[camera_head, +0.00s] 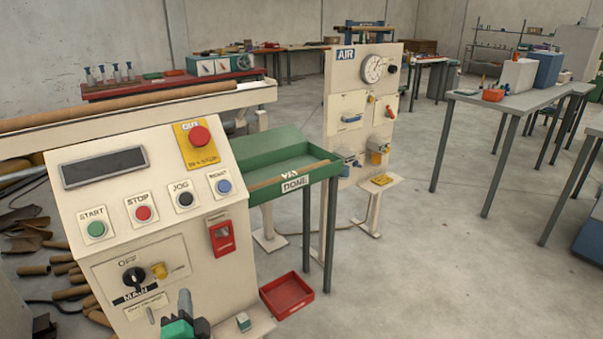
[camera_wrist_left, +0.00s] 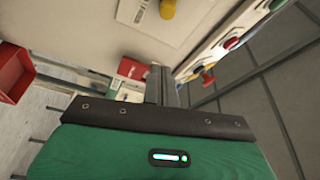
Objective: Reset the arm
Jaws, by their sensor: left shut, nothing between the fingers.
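My left gripper (camera_head: 184,298) shows at the bottom of the head view, in front of the cream control panel (camera_head: 75,200). Its dark fingers are together and hold nothing. They also show in the left wrist view (camera_wrist_left: 161,80), below the panel's button row. The panel carries a green START button (camera_head: 96,229), a red STOP button (camera_head: 143,213), a black JOG button (camera_head: 185,199) and a blue button (camera_head: 223,186). A black main switch (camera_head: 134,276) sits lower down, left of the gripper. My right gripper is not in view.
A red tray (camera_head: 288,296) lies on the floor right of the panel. A green DONE tray (camera_head: 285,155) on legs stands behind it. The cream AIR stand (camera_head: 358,95) is farther back. Grey tables (camera_head: 520,90) stand at the right. The floor between is clear.

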